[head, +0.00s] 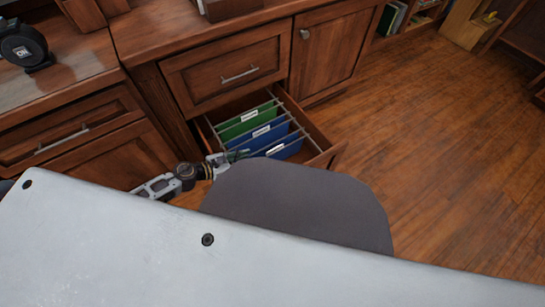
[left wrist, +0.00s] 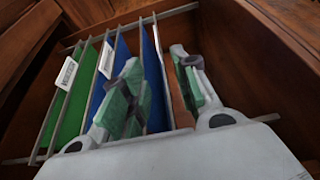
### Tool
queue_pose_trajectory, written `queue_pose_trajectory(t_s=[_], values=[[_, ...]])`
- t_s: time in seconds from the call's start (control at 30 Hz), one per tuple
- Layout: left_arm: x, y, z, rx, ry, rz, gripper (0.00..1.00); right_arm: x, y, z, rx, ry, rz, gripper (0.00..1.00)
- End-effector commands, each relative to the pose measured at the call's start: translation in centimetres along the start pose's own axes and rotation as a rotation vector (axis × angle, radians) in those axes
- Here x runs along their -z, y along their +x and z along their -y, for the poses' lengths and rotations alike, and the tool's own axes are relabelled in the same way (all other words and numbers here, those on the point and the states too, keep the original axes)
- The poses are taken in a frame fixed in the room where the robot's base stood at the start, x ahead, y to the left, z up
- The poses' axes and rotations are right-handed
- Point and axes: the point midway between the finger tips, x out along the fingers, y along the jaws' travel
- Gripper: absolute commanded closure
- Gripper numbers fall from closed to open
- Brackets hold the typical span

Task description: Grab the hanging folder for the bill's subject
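The open lower drawer (head: 318,141) holds hanging folders with white labels: a green folder (head: 236,129), a middle blue folder (head: 270,136) and a near blue folder (head: 288,149). The label writing is too small to read. My left gripper (head: 228,158) is at the drawer's left near side, by the near blue folder. In the left wrist view the green folder (left wrist: 72,112) is at left, and the near blue folder (left wrist: 152,70) shows between the two spread fingers of my left gripper (left wrist: 158,62). I cannot tell whether the fingers touch it. My right gripper is out of view.
A grey chair back (head: 300,200) stands close in front of the drawer. A closed drawer (head: 225,72) is above it, and a cabinet door (head: 330,50) is to the right. A black tape dispenser-like object (head: 24,45) sits on the left counter. The floor at right is clear.

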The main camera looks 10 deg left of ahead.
Motion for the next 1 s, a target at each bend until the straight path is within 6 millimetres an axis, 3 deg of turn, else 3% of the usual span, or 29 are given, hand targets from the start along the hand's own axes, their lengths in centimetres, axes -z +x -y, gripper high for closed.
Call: queue_pose_trajectory(t_s=[0.27, 1.0], values=[[0.0, 0.9, -0.1, -0.001, 0.000, 0.002, 0.70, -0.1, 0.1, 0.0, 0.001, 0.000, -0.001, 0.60], [0.0, 5.7, -0.1, -0.001, 0.001, 0.001, 0.70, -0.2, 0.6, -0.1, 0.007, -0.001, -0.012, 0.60]])
